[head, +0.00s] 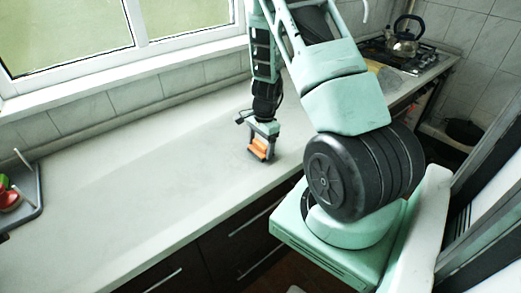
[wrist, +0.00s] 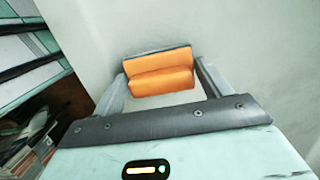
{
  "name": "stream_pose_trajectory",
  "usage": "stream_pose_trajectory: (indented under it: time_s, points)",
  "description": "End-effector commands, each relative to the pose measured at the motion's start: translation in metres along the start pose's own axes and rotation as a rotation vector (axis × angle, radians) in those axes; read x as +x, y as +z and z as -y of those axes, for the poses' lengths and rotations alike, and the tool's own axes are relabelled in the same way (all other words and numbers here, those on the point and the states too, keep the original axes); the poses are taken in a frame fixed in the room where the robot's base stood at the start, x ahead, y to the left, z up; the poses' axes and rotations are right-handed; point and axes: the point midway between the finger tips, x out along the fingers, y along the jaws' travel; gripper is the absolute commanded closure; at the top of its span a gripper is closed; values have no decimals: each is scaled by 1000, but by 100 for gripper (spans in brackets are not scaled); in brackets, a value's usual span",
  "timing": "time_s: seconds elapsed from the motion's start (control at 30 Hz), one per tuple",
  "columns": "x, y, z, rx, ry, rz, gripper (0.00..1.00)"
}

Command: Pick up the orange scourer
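The orange scourer (wrist: 160,77) is a small orange block with a thin dark edge. It sits between the two fingers of my gripper (wrist: 160,72), near their tips, in the wrist view. Both fingers lie against its ends with no clear gap, so my gripper looks shut on it. In the head view my gripper (head: 261,150) points down at the counter, with the orange scourer (head: 259,147) showing between its fingers. Whether the scourer touches the counter or is just above it, I cannot tell.
The pale counter (head: 150,170) is clear around my gripper and to the left. A grey tray (head: 38,190) with a red item (head: 9,200) stands at the far left. A kettle (head: 405,38) is on the stove at the back right. The window wall runs behind.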

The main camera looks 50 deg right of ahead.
Motion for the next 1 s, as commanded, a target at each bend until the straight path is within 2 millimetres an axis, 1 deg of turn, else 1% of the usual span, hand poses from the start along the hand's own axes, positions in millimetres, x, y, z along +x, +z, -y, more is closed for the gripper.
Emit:
stream_pose_trajectory:
  time_s: [0.07, 0.1, 0.27, 0.37, 0.47, 0.7, 0.8, 0.9, 1.0]
  points:
    - [0, 0, 0, 0, 0, 0, 46]
    - [0, 0, 0, 0, 0, 0, 49]
    - [0, 0, 0, 0, 0, 0, 50]
    - [-5, 0, 1, -1, -2, -1, 50]
    - [-18, 2, 1, -3, -4, -2, 50]
    - [-66, 8, 2, -4, -5, -2, 50]
    - [-81, 10, 1, -3, -3, -1, 50]
    - [-92, 11, 1, -2, -2, -1, 50]
    - [-98, 12, 0, -1, -1, -1, 50]
